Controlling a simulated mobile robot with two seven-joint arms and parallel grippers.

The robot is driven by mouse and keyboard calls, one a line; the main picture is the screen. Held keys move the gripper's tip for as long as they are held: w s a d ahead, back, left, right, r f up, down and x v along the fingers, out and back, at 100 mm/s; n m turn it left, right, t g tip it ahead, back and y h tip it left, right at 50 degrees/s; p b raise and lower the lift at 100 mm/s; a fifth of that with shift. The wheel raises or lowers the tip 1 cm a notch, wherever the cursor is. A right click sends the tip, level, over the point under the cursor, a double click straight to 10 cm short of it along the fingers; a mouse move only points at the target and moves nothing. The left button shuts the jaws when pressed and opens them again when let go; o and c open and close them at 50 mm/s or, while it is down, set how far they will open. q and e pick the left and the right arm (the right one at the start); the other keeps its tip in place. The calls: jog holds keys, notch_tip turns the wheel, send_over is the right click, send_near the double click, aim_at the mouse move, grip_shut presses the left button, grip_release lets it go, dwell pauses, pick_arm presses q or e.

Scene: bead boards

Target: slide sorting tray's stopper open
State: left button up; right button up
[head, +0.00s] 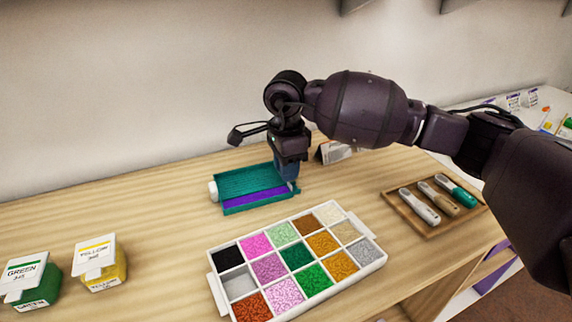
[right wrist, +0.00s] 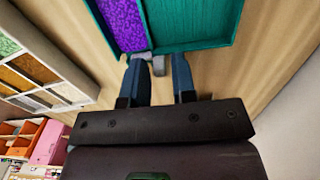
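The sorting tray (head: 243,182) is teal and ribbed, with a channel of purple beads (head: 255,195) along its front side. It lies on the wooden table, and its edge also shows in the right wrist view (right wrist: 200,50). A small grey piece (right wrist: 159,66), apparently the stopper, sits at the tray's near edge in that view, at the end of the purple channel. My right gripper (right wrist: 160,64) is open, its two blue fingers apart, with the grey piece between their tips. In the head view the right gripper (head: 291,184) is at the tray's right end and hides part of it. My left gripper is out of view.
A white bead box (head: 214,285) with several colored compartments stands in front of the tray. Green (head: 40,288) and yellow (head: 112,272) labelled containers are at the left. A wooden tray (head: 431,233) with three pen-like tools lies right. The table left of the sorting tray is clear.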

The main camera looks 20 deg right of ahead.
jog(key=shift+o, duration=1)
jog(key=shift+r, duration=0.2)
notch_tip(320, 180, up, 10)
jog(key=p, duration=0.1)
jog(key=shift+r+p, duration=0.25)
jog(key=shift+p, duration=0.15)
